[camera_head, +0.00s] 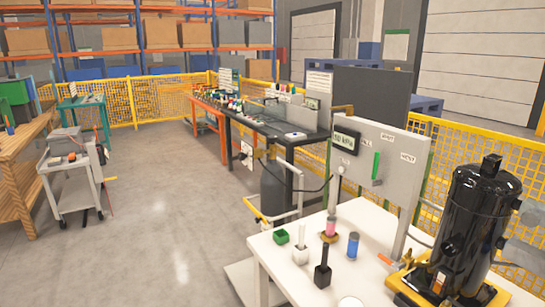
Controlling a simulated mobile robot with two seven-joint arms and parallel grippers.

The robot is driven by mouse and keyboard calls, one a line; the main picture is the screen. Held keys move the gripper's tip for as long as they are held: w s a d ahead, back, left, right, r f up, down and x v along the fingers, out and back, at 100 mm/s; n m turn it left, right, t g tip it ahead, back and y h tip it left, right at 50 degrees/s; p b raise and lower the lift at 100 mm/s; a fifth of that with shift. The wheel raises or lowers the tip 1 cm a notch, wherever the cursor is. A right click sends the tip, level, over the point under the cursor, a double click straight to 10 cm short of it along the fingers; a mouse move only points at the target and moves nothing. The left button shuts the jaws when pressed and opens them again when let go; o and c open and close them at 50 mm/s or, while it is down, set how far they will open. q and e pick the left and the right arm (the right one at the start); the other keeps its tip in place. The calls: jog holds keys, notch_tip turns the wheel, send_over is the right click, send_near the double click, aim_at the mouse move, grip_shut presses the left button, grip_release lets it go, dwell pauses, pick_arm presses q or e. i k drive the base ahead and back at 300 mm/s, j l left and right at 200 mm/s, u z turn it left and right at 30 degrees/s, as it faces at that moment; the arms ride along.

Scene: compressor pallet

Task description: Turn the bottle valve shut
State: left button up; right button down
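A dark grey gas bottle (273,188) stands upright on a pale wheeled stand beyond the white table. Its top is in front of the dark workbench, and its valve is too small and dark to make out, so I cannot tell how far it is turned.
The white table (384,228) holds a grey panel (399,170) with a display and green handle, several small cups and holders, and a black compressor (468,225) on a yellow base. A grey cart (76,178) stands left. The middle floor (175,205) is clear.

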aim_at(272, 139)
jog(key=i+j, duration=0.65)
jog(key=i, duration=0.2)
jog(key=i+j, duration=0.65)
jog(key=i, duration=0.2)
